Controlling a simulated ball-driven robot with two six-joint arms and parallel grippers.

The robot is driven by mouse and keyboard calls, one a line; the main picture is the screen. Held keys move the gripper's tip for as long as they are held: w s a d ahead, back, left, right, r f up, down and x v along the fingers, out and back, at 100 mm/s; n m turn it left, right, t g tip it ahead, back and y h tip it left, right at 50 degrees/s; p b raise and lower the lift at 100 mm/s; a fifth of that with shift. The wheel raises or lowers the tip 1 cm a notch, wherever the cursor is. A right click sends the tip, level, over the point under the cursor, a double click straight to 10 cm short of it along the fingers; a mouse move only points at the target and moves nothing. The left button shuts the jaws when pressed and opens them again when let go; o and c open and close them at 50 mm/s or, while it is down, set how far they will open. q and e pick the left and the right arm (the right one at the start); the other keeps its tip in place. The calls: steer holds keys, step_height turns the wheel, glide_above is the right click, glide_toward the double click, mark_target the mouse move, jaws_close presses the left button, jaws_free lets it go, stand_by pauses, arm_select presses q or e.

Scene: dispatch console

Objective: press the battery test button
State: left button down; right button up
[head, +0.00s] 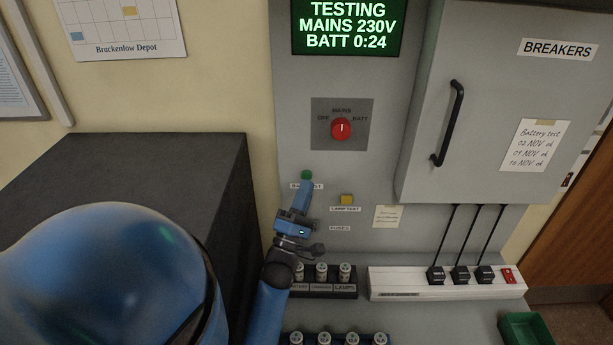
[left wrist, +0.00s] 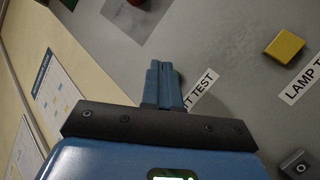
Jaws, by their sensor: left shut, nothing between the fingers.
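The green battery test button (head: 306,175) is on the grey panel in the head view, just above its partly covered label. My left gripper (head: 306,184) is shut and empty, its fingertips at the button's lower edge; whether they touch it I cannot tell. In the left wrist view the shut blue fingers (left wrist: 160,68) point at the panel beside the label ending in "TT TEST" (left wrist: 200,92), and the button is hidden behind them. The screen (head: 347,27) reads "TESTING, MAINS 230V, BATT 0:24". My right gripper is not in view.
A yellow lamp test button (head: 347,199) is right of the green one, and also shows in the left wrist view (left wrist: 285,46). A red rotary switch (head: 341,129) is above. Fuses (head: 321,272) and a white power strip (head: 400,284) are below. The breaker door (head: 490,100) juts out at right.

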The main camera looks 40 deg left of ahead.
arm_select(q)
steer(key=s+d+p, duration=0.1)
steer(key=s+d, duration=0.2)
steer(key=shift+s, duration=0.35)
stand_by(6.5)
